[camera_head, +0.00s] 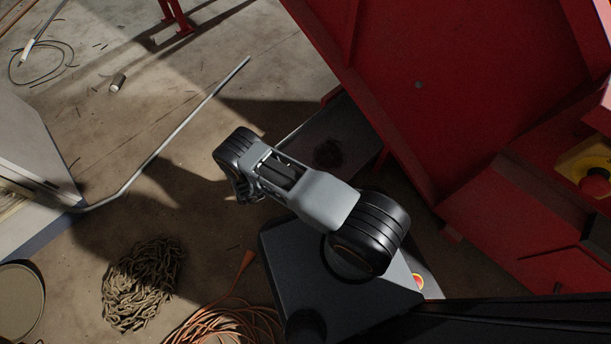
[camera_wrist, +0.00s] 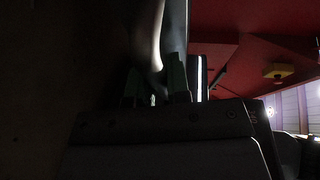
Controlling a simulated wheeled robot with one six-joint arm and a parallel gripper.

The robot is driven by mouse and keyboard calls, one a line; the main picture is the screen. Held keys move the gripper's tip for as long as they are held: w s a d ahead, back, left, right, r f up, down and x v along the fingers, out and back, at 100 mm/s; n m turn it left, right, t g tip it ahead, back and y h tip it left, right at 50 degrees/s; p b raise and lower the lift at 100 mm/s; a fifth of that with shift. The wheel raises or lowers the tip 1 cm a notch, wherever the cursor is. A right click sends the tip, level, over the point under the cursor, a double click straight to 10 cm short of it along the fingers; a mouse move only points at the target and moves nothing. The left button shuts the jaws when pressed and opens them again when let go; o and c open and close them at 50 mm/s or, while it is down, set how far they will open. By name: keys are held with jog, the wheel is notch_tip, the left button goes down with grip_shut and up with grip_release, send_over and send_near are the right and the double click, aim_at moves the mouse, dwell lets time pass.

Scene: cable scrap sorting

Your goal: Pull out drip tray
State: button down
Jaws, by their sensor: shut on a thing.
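The drip tray (camera_head: 347,124) is a dark, flat, shallow tray low under the red machine in the head view, with a darker stain on it. Its left edge shows as a thin pale line. My arm covers its lower left part. My gripper (camera_wrist: 154,88) shows in the wrist view with its two dark green fingers shut on a pale, curved edge, which fits the tray's rim or handle. That view is very dark, so the exact grip is hard to see. In the head view my wrist hides the fingertips.
The red machine (camera_head: 440,90) rises on the right, with a yellow-and-red stop button (camera_head: 593,178). A chain pile (camera_head: 143,284), an orange cable coil (camera_head: 225,325) and a bent metal rod (camera_head: 180,128) are on the left. Concrete floor (camera_head: 120,130) at upper left is mostly open.

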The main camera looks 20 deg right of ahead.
jog(key=shift+s+a, duration=0.35)
jog(key=shift+a, duration=0.35)
jog(key=c, duration=1.1)
grip_release()
jog(key=a+r+p, duration=0.1)
jog(key=a+r, duration=0.1)
jog(key=a, duration=1.1)
jog(key=shift+s+a+r, duration=0.15)
jog(key=shift+a+r, duration=0.05)
jog(key=shift+r, duration=0.1)
